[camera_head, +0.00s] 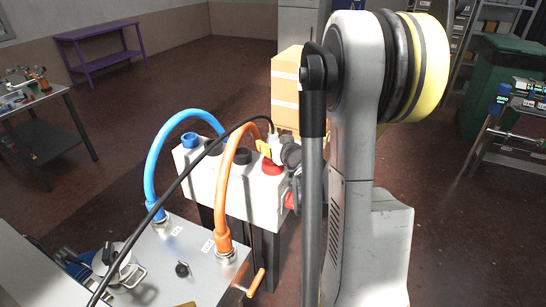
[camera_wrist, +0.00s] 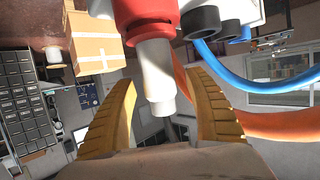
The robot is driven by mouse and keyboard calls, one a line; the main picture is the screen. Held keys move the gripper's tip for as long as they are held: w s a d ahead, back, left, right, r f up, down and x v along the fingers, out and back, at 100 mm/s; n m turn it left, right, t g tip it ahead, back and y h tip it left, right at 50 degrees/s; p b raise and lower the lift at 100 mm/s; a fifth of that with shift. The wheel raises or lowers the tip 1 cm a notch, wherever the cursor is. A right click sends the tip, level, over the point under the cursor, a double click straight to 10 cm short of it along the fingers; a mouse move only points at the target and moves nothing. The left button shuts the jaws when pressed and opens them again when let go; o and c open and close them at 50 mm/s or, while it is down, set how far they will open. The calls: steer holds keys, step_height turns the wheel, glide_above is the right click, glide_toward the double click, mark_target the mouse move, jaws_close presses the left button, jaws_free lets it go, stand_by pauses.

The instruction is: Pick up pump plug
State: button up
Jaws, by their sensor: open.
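The pump plug looks like the white cylinder (camera_wrist: 157,75) in the wrist view, seated in a red socket (camera_wrist: 146,12). In the head view the white plug (camera_head: 273,141) shows small above the red socket (camera_head: 271,167) on a white box, with a black cable running from it. My gripper (camera_wrist: 162,108) is open, with one yellow finger on each side of the plug and visible gaps to both. In the head view my gripper (camera_head: 274,150) is at the plug, mostly hidden by my arm.
The white box (camera_head: 235,190) also has several dark ports. A blue hose (camera_head: 153,165) and an orange hose (camera_head: 222,200) arch close by from a metal cabinet (camera_head: 180,265). Cardboard boxes (camera_head: 285,90) stand behind. Open floor lies to the back left.

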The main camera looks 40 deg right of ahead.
jaws_close()
steer(key=shift+r, duration=0.1)
